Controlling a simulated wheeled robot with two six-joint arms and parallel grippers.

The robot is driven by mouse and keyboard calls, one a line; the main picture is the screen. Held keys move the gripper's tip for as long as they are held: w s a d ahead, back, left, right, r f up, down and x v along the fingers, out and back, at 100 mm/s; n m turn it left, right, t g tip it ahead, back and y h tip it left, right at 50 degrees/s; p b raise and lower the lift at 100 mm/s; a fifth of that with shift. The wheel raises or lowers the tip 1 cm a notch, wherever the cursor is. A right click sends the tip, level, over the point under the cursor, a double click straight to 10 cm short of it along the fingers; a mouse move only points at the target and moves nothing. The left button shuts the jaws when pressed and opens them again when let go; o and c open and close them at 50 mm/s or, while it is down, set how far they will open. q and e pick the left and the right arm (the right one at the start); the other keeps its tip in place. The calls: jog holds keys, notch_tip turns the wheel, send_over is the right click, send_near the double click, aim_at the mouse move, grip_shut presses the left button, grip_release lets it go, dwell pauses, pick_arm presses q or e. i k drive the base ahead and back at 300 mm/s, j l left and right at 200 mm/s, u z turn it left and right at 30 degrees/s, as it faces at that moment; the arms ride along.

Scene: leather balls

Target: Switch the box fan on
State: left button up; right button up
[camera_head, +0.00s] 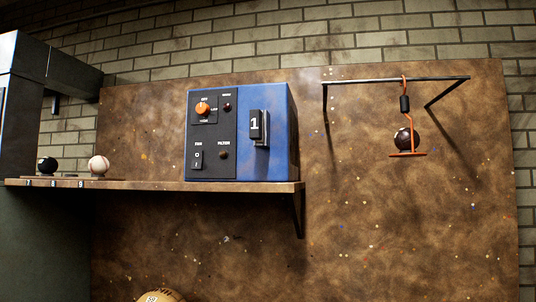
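The blue box (269,105) with a black front panel (216,100) stands on the shelf. The panel has an orange knob (202,109) under an "OFF" label, with a dark red lamp (227,107) to its right. Lower left, under the label "FAN", is a small black rocker switch (196,160) with marks that look like O and I. Which side is pressed is too small to tell. A dark round part (222,155) sits under the label "FILTER". Neither of my grippers is in view.
A narrow shelf (140,185) bears a black ball (47,165) and a white ball (98,166) at left. A dark ball (406,140) rests at an orange hanger (408,154) under a black bracket (390,79). A tan ball (160,296) shows at the bottom edge.

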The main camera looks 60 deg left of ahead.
aim_at(197, 156)
jog(key=u, duration=2.3)
